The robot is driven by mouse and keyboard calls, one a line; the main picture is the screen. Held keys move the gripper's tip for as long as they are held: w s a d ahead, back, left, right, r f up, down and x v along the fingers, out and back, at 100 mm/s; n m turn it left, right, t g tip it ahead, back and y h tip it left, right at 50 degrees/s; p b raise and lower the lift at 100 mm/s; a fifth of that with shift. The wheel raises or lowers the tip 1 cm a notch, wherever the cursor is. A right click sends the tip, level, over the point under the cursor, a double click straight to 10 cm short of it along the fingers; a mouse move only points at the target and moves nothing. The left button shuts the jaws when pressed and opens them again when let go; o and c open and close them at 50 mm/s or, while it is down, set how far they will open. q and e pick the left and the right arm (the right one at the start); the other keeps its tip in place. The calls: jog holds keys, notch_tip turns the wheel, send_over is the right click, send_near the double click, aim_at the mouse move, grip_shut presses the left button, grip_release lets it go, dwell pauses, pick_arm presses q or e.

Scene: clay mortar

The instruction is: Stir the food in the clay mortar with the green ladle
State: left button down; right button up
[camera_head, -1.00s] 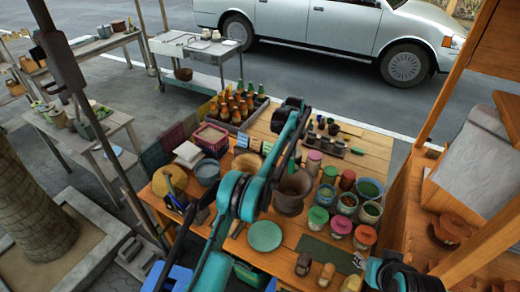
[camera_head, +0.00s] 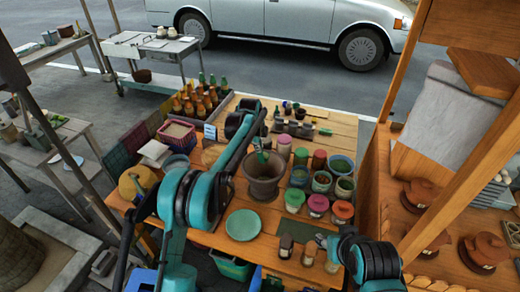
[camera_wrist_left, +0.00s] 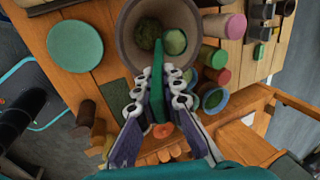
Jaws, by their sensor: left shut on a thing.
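The brown clay mortar (camera_head: 264,188) stands on the wooden table, to the right of my left forearm. The ladle also shows over the mortar in the head view (camera_head: 262,157). In the wrist view the ladle's handle reaches over the mortar's rim (camera_wrist_left: 125,35). Inside lie a dark green lump (camera_wrist_left: 148,33) and a paler green round piece (camera_wrist_left: 175,42); I cannot tell whether the ladle touches them.
A green plate (camera_head: 243,225) lies close in front of the mortar. Several jars, one with a pink lid (camera_head: 318,203), crowd its right side. A crate of bottles (camera_head: 198,103) stands at the back left. Bare wood (camera_head: 340,125) shows at the back right.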

pick_arm(q)
jog(key=s+a+f+t+h+b, duration=0.1)
jog(key=s+f+t+b, duration=0.3)
jog(key=b, duration=0.7)
jog(key=s+a+f+t+h+b, duration=0.1)
jog(key=s+f+t+h+b, duration=0.1)
jog(key=f+t+b, duration=0.4)
jog(key=shift+s+a+f+t+h+b, duration=0.35)
jog(key=shift+s+f+b, duration=0.8)
jog(key=shift+b, duration=1.6)
jog(key=shift+w+f, duration=0.2)
jog(key=shift+w, duration=0.05)
